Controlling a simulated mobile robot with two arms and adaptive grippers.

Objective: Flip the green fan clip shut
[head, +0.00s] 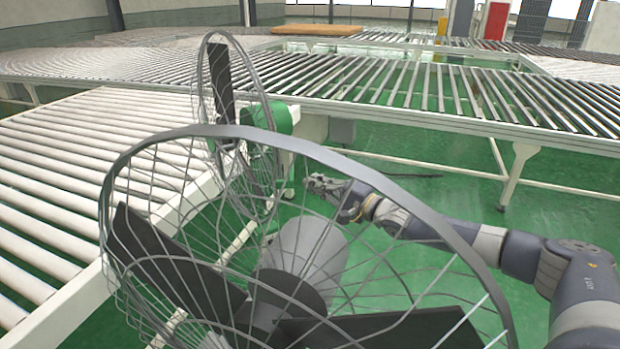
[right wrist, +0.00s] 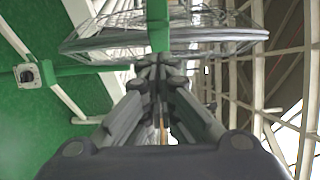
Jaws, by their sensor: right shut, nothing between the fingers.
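A wire-caged fan (head: 205,90) stands behind a larger wire-caged fan (head: 330,160) in the head view. A green part (head: 280,118) sits at the right side of the back fan. In the right wrist view, an upright green strip (right wrist: 157,25) crosses the fan cage (right wrist: 100,42) just beyond my fingertips; it may be the clip. My right gripper (head: 314,184) is shut and empty, below and right of the green part in the head view. In the right wrist view, its fingers (right wrist: 160,64) are together near the strip's lower end; I cannot tell whether they touch.
The near fan's cage partly covers my right arm. White roller conveyors (head: 60,175) lie at the left, and another conveyor (head: 430,90) runs across behind. A green bar (right wrist: 90,69) extends left of my fingers.

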